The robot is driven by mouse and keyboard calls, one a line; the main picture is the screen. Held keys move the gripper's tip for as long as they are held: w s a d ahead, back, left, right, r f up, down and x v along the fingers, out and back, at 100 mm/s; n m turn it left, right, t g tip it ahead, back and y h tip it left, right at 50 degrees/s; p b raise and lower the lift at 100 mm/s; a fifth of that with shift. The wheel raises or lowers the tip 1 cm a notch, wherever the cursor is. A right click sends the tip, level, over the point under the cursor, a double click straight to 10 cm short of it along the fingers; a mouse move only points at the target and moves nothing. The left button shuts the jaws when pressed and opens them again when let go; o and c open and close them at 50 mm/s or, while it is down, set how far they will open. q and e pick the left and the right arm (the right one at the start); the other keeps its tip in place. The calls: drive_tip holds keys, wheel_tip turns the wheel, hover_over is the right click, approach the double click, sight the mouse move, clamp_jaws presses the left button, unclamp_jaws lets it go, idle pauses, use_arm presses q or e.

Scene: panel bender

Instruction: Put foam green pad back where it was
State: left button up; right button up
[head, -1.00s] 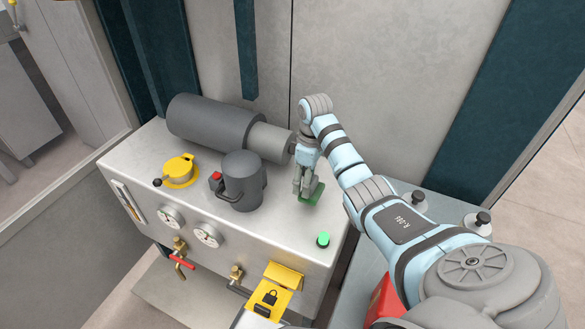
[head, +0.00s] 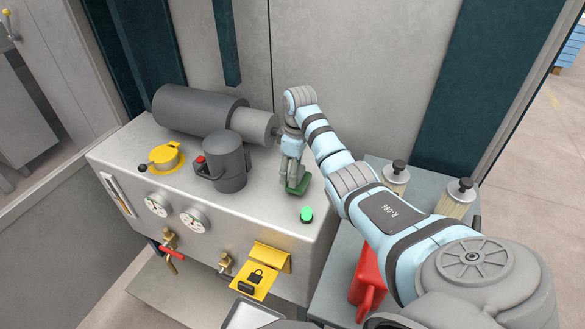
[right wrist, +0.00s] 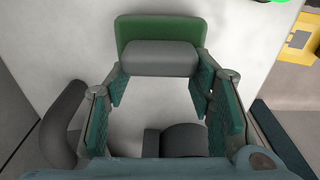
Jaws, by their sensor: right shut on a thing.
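The foam green pad (head: 300,186) is at the right end of the machine's light grey top, behind the round green button (head: 307,214). In the right wrist view the pad (right wrist: 160,30) shows as a green slab with a grey block (right wrist: 160,58) on its near side. My right gripper (head: 292,178) points down and is shut on the pad, with its fingers at either side of the grey block in the wrist view (right wrist: 160,80). I cannot tell whether the pad's underside touches the top. My left gripper is not in view.
A dark grey motor (head: 200,110) lies behind, close to the gripper. A red can (head: 367,285) and two black-knobbed objects (head: 397,172) stand on the side table.

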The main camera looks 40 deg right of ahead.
drive_tip(key=shift+w+f, duration=0.3)
drive_tip(key=shift+f, duration=0.35)
drive_tip(key=o, duration=1.6)
drive_tip(key=shift+s+r, duration=0.1)
drive_tip(key=shift+s, duration=0.05)
